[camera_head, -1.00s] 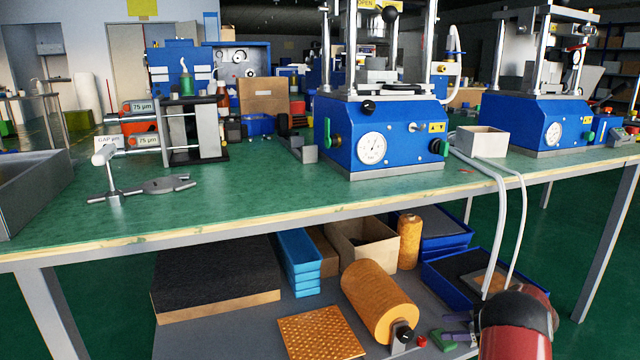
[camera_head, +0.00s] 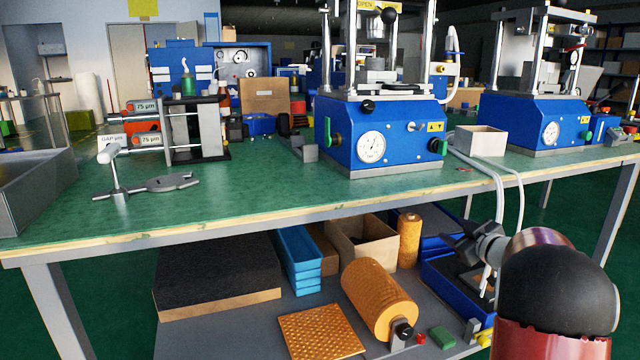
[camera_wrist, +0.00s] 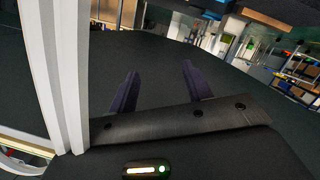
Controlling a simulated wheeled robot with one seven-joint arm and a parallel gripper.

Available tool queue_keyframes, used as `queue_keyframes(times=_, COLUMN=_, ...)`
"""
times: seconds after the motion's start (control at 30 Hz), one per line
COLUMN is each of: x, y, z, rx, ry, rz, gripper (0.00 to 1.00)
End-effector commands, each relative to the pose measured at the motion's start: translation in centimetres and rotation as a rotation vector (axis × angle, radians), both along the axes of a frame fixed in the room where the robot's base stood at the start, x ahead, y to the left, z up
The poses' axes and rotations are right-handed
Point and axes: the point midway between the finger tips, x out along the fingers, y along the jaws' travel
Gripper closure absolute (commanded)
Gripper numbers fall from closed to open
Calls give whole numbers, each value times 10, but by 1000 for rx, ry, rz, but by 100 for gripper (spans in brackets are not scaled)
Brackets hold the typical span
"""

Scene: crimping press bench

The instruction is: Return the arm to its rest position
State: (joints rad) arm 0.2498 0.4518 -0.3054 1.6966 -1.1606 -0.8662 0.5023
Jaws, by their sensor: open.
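My arm shows at the lower right of the head view, with its dark red and black links in front of the bench's right part. My gripper (camera_head: 455,243) is near the bench's front edge, beside the white hoses (camera_head: 499,185), with its fingers pointing left. In the wrist view my gripper (camera_wrist: 158,84) shows two dark fingers spread apart with nothing between them. Dark floor lies beyond them. The white hoses (camera_wrist: 58,75) run close along the left of the wrist view; I cannot tell whether they touch my gripper.
The green-topped bench (camera_head: 260,190) carries a blue press (camera_head: 385,135), a second press (camera_head: 535,125) and a grey T-handled tool (camera_head: 118,170). The shelf below holds an orange roller (camera_head: 378,298), blue trays (camera_head: 299,258) and a black-topped slab (camera_head: 215,268). A blue bin (camera_head: 440,278) sits near my gripper.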

Motion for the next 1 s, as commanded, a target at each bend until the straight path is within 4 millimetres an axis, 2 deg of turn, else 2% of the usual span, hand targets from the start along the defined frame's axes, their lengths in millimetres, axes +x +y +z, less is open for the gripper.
queue_keyframes(times=0.03, x=-11, y=4, z=27, rx=9, ry=-20, rz=-80, gripper=51)
queue_keyframes(times=0.13, x=-38, y=7, z=59, rx=40, ry=-16, rz=-245, gripper=51)
queue_keyframes(times=0.2, x=-64, y=12, z=73, rx=71, ry=14, rz=-347, gripper=51)
queue_keyframes(times=0.33, x=-123, y=30, z=79, rx=139, ry=120, rz=-496, gripper=51)
queue_keyframes(times=0.47, x=-193, y=61, z=64, rx=209, ry=283, rz=-585, gripper=51)
queue_keyframes(times=0.6, x=-273, y=102, z=33, rx=264, ry=495, rz=-613, gripper=51)
queue_keyframes(times=0.7, x=-321, y=129, z=10, rx=286, ry=630, rz=-601, gripper=51)
queue_keyframes(times=1.0, x=-429, y=187, z=-40, rx=303, ry=928, rz=-512, gripper=51)
